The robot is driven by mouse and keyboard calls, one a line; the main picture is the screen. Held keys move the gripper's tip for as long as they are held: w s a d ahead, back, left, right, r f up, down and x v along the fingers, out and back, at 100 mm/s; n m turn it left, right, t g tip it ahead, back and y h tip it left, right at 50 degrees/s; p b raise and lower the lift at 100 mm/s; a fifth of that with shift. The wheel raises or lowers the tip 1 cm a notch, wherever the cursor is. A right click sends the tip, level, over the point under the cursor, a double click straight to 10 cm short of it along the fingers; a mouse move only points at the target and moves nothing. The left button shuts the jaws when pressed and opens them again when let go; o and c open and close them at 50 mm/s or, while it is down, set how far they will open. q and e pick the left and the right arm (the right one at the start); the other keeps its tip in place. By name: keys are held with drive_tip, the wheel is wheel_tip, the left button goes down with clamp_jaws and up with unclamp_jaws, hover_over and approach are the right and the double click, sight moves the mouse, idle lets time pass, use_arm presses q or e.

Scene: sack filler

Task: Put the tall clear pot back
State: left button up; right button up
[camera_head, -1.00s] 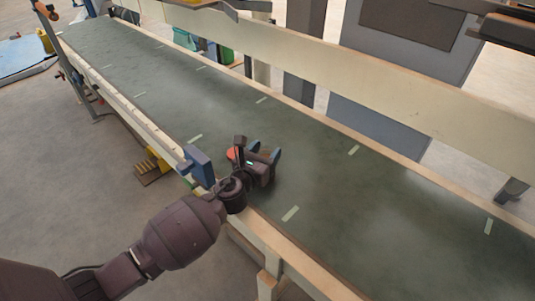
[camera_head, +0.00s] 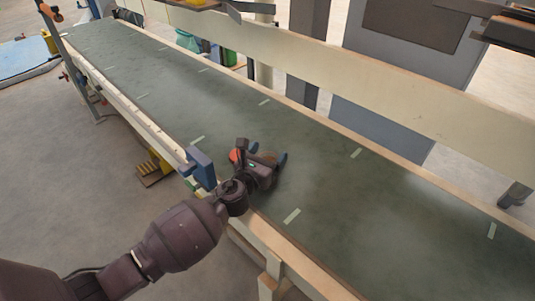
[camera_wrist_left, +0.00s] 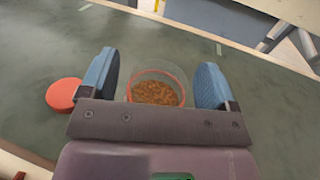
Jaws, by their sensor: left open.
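A clear pot (camera_wrist_left: 157,76) holding brown granules shows in the left wrist view, with a reddish ring around its contents. It stands between the two blue fingers of my left gripper (camera_wrist_left: 166,84), and a gap shows at the right finger. Whether the left finger touches it I cannot tell. In the head view, my left gripper (camera_head: 267,153) is open low over the green belt, and its body hides most of the pot. My right gripper is not in view.
A red round lid-like disc (camera_wrist_left: 63,94) lies left of the left finger. The green belt (camera_head: 330,200) has pale tape marks and is otherwise clear nearby. A blue block (camera_head: 201,168) stands on its near rail, and a cream rail (camera_head: 400,100) runs behind.

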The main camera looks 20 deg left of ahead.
use_arm(q)
drive_tip(key=s+a+p, duration=0.1)
drive_tip(key=s, duration=1.1)
drive_tip(key=shift+r, duration=0.15)
